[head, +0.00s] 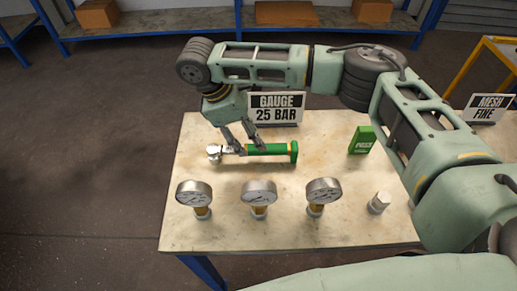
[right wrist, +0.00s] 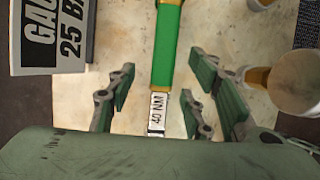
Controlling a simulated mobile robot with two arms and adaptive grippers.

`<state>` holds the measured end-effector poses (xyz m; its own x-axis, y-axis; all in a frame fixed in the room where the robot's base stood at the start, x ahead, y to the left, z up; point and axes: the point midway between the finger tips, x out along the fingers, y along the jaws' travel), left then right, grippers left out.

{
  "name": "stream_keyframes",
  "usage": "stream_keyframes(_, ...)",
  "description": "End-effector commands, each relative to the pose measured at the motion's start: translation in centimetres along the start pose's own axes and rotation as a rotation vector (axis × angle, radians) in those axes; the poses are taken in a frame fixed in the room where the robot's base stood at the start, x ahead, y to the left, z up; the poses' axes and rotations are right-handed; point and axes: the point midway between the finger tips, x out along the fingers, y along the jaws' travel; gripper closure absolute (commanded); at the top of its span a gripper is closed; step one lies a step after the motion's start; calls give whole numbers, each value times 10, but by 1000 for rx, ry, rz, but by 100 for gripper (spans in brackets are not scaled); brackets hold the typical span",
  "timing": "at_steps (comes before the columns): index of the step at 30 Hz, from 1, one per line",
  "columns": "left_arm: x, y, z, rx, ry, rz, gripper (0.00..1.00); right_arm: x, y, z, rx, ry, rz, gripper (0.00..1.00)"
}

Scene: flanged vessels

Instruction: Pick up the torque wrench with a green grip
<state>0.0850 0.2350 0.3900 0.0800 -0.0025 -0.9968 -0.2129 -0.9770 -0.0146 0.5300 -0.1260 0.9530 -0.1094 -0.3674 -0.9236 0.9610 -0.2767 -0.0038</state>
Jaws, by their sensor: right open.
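The torque wrench with a green grip (head: 268,149) lies flat across the table, its metal head to the left and its green grip to the right. In the right wrist view the green grip (right wrist: 168,45) runs upward from a white "40 NM" label on the shaft. My right gripper (head: 245,147) is over the wrench, near where the shaft meets the grip. In the right wrist view my right gripper (right wrist: 160,95) is open, with fingers on both sides of the shaft and visible gaps to it. My left gripper is not in view.
A "GAUGE 25 BAR" sign (head: 276,108) stands just behind the wrench. Three pressure gauges (head: 259,196) stand in a row in front. A green box (head: 361,140) and a small pale cylinder (head: 379,203) are to the right. The table (head: 225,232) has bare room at its front.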

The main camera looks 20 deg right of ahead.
Motion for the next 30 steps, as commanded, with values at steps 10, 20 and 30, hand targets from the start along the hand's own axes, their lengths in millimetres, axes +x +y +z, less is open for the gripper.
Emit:
stream_keyframes(10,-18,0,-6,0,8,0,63,45,-2,2,0,-3,-1,53)
stream_keyframes(20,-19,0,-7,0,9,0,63,64,-1,1,0,-1,1,53)
stream_keyframes(30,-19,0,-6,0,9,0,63,63,-1,0,0,0,1,77)
